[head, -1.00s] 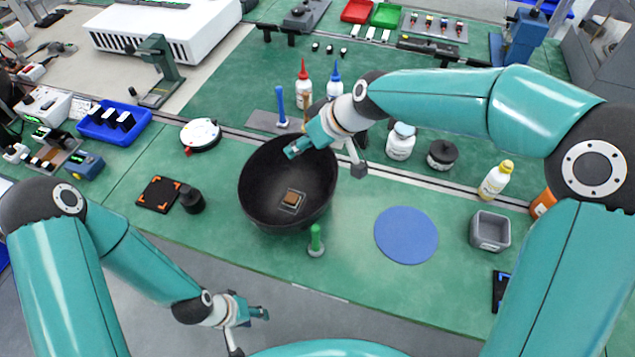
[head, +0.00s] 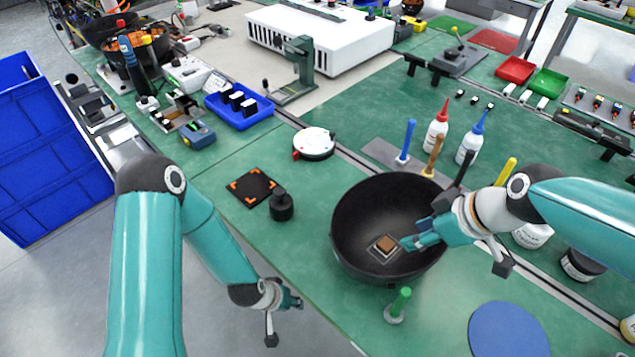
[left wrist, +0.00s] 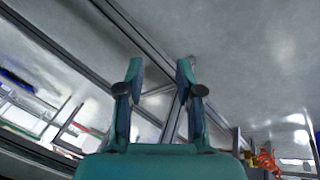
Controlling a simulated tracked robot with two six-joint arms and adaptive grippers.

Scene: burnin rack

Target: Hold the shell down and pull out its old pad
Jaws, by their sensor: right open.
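A black bowl-like shell (head: 365,215) stands on the green bench. At its bottom lies a small brown square pad (head: 385,243) in a light grey square surround. My right gripper (head: 408,242) reaches into the bowl from the right. Its open fingertips are just right of the pad; I cannot tell whether they touch it. My left gripper (head: 292,300) is off the bench's front edge over the floor, well left of the bowl and apart from it. In the left wrist view its two fingers (left wrist: 160,80) stand apart with nothing between them.
A green-handled upright tool (head: 398,304) stands close in front of the bowl. A black jar (head: 281,207) and an orange-marked black mat (head: 252,187) lie to its left. Bottles (head: 469,143) and upright handles are behind. A blue disc (head: 508,332) lies at front right.

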